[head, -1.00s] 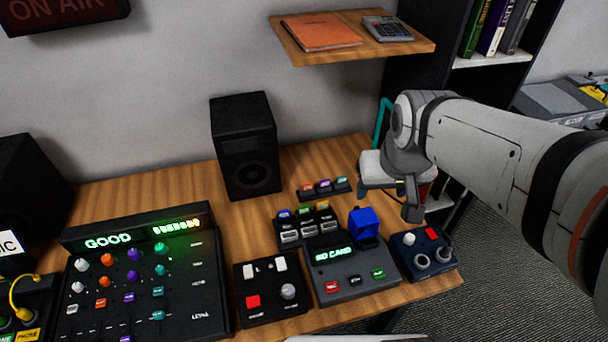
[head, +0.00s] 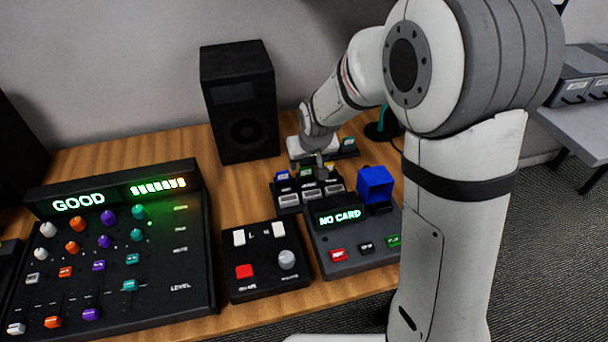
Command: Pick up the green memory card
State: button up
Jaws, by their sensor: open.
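The green memory card (head: 306,173) is small in the head view. It stands in the middle of a dark card holder (head: 288,210), between a blue card (head: 282,176) and a yellow one (head: 330,165). My gripper (head: 318,166) is over the holder, pointing down, with its fingers close to the green and yellow cards. It is open and nothing shows held in it. The fingertips are small and partly blend with the cards, so I cannot tell whether they touch the green card.
A card reader (head: 350,260) showing "NO CARD", with a blue box (head: 375,186) on it, stands in front. A black speaker (head: 238,110) is behind on the left. Another card rack (head: 347,148) is partly hidden behind my gripper. A switch box (head: 265,265) and mixer (head: 110,250) are left.

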aim_at(306, 169)
jog(key=x, duration=0.4)
jog(key=shift+a+f, duration=0.1)
jog(key=shift+f, duration=0.1)
jog(key=c, duration=1.1)
